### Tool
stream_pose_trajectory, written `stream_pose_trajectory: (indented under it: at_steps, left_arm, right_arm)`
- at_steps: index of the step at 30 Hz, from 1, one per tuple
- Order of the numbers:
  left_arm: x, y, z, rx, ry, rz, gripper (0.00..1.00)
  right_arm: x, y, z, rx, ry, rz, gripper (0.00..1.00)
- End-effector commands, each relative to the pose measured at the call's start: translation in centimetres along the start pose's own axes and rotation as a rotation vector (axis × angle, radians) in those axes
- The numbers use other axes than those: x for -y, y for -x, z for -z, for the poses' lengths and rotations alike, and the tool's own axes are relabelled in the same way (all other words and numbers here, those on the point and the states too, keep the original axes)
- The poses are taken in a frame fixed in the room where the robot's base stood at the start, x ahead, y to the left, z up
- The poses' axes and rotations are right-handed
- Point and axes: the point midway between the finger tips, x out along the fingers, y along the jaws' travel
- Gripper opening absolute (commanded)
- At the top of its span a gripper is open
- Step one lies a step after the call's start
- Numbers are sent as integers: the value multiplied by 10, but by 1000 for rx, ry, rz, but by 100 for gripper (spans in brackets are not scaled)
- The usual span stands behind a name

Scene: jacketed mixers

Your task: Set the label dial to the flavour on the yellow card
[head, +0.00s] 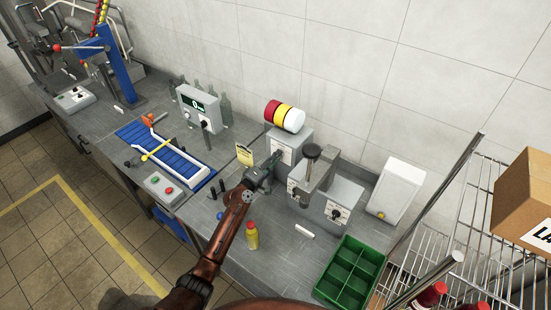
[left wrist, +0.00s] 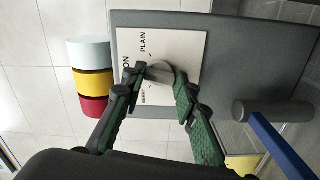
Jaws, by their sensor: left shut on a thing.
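The label dial's grey box (head: 287,146) stands against the wall with red, yellow and white rolls (head: 285,115) on top. In the left wrist view its pale plate (left wrist: 195,45) reads PLAIN, BERRY and a partly hidden word ending in ON. My left gripper (head: 272,165) is shut on the round dial knob (left wrist: 160,72), one finger on each side. Which word the knob points at cannot be told. The yellow card (head: 245,155) stands just left of my gripper; its writing is too small to read. It also shows partly in the left wrist view (left wrist: 242,162). My right gripper is out of view.
A blue conveyor (head: 165,150) and a display box (head: 200,105) are to the left. Grey machines with another dial (head: 338,213) are to the right. A yellow bottle with a red cap (head: 252,236) stands near my left forearm. A green divided crate (head: 350,272) is at the front right.

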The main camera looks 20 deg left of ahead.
Motion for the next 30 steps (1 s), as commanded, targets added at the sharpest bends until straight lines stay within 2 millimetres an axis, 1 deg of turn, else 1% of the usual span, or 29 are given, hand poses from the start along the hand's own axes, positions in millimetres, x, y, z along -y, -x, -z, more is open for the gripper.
stream_pose_trajectory:
  at_steps: [6,12,29,30]
  left_arm:
    - [0,0,1,-1,130,1,3]
    - [0,0,1,-2,197,0,3]
    - [1,0,1,-2,227,0,3]
    - [1,0,1,-2,227,0,29]
  right_arm:
    - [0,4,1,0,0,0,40]
    - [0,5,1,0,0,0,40]
    - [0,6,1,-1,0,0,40]
    - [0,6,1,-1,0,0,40]
